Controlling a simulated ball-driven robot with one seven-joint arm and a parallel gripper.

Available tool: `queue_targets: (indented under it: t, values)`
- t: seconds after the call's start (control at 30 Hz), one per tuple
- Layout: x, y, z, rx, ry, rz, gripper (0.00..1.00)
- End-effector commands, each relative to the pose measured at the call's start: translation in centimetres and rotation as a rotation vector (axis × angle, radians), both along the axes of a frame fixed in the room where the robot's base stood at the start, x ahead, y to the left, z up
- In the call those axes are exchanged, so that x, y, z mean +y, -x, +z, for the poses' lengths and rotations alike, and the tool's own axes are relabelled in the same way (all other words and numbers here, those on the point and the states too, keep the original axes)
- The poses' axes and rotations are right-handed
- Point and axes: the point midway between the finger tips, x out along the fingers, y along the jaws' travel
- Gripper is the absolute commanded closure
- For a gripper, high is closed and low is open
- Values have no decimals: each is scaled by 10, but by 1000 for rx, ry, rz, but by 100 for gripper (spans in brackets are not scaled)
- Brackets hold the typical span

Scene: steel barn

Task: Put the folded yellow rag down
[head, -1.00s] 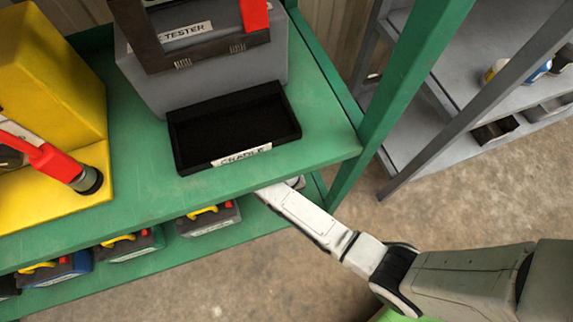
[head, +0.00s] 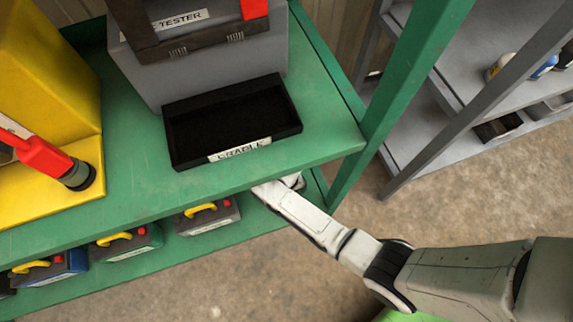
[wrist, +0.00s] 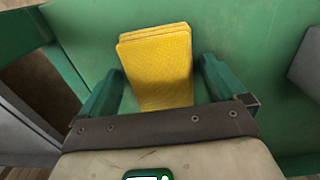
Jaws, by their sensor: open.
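The folded yellow rag (wrist: 158,65) shows in the wrist view as a flat, layered stack. It appears to lie on the green lower shelf (wrist: 262,70). My gripper (wrist: 163,72) is open, with one teal finger on each side of the rag. A gap shows between the rag and the right finger; the left finger is close to the rag's edge. In the head view my arm reaches under the upper green shelf (head: 125,195), which hides my gripper and the rag.
Several dark boxes with yellow handles (head: 208,214) stand on the lower shelf, left of my arm. Above are an empty black cradle (head: 232,122), a grey tester case (head: 200,70) and a yellow unit (head: 50,80).

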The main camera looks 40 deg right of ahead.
Motion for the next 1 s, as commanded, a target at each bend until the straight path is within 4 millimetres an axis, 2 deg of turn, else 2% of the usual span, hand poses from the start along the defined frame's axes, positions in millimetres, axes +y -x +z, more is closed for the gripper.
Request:
queue_targets:
  t: [0.2,0.33,0.8,1.0]
  values:
    - [0,0,1,0,0,0,3]
    - [0,0,11,-1,0,0,3]
    - [2,-1,101,-1,-1,0,3]
    - [2,-1,120,0,0,0,3]
